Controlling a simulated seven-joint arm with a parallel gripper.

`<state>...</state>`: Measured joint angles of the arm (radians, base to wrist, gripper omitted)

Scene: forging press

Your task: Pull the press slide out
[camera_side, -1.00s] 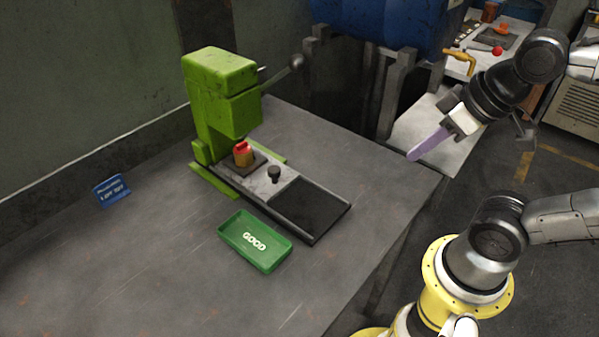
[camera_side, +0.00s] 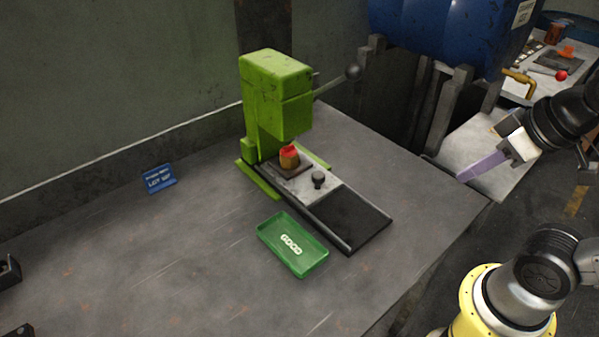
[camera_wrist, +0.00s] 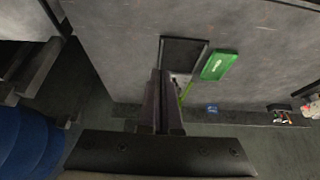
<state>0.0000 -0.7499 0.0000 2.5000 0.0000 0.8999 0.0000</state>
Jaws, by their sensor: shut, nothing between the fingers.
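The green press (camera_side: 276,88) stands upright on the bench. Its slide (camera_side: 329,192), a light metal plate with a dark upright knob (camera_side: 318,179), lies at the rear of a dark rail bed (camera_side: 350,218). The front of that bed is empty. My gripper (camera_side: 463,177) is shut and empty, up past the bench's right side, well apart from the knob. In the wrist view, its fingers (camera_wrist: 158,73) hide most of the slide; the dark bed (camera_wrist: 183,52) shows beyond them.
A green GOOD tray (camera_side: 292,246) lies beside the rail bed. The press lever (camera_side: 335,82) sticks out to the right. A blue drum (camera_side: 440,30) is behind the bench.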

